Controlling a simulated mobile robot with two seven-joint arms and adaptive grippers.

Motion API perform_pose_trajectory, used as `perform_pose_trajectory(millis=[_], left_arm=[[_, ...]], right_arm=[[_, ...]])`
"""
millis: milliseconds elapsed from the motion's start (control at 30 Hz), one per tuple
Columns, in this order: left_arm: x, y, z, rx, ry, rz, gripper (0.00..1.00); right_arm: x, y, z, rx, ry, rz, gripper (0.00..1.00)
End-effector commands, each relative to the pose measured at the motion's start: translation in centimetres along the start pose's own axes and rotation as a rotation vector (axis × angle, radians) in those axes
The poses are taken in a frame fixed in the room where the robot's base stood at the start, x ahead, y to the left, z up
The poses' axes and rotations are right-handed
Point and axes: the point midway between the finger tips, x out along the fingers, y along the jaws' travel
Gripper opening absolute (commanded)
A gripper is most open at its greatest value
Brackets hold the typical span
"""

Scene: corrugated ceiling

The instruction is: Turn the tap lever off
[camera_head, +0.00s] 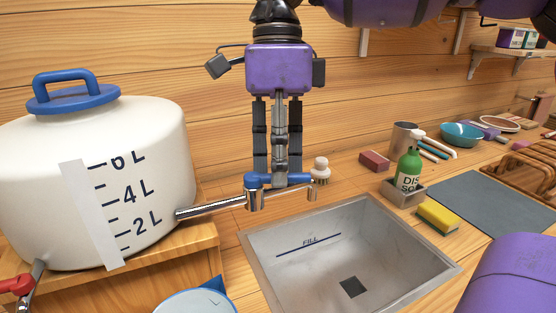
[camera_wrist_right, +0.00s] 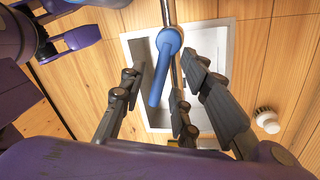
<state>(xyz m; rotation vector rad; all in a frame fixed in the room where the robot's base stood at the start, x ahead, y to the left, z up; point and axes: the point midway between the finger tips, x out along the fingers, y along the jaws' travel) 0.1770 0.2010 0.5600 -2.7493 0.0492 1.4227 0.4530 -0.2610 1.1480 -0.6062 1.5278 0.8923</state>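The blue tap lever (camera_head: 296,179) sits on top of the silver tap pipe (camera_head: 220,206), which runs from the white water tank (camera_head: 150,140) out over the sink. It also shows in the right wrist view (camera_wrist_right: 160,70), at a small angle to the pipe. My right gripper (camera_head: 278,178) points down from above, its fingertips close to the lever. In the right wrist view the fingers (camera_wrist_right: 172,95) are spread, with the lever between them. Contact with the lever cannot be told. No running water shows. My left gripper cannot be made out.
The metal sink (camera_head: 300,240) lies below the tap and appears empty. A scrubbing brush (camera_head: 320,170) stands just behind the spout. A green soap bottle (camera_head: 409,168) and a yellow sponge (camera_head: 438,217) stand to the right. A blue-rimmed vessel (camera_head: 195,302) is at the front.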

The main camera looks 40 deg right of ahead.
Motion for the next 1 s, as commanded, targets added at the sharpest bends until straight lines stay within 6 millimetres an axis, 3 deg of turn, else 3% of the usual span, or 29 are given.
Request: perform_pose_trajectory(millis=[233, 467, 1000], left_arm=[[0.28, 0.09, -0.77, 0.002, 0.014, 0.003, 0.4], [0.17, 0.06, -0.56, 0.001, 0.01, 0.002, 0.4], [-0.01, 0.0, -0.15, 0.001, 0.002, 0.0, 0.4]], right_arm=[[0.09, -0.01, 0.0, 0.0, 0.0, 0.0, 0.29], [0.07, 0.05, 0.0, -0.001, 0.0, 0.002, 0.0], [0.1, 0.29, -0.02, -0.002, 0.002, 0.007, 0.0]])
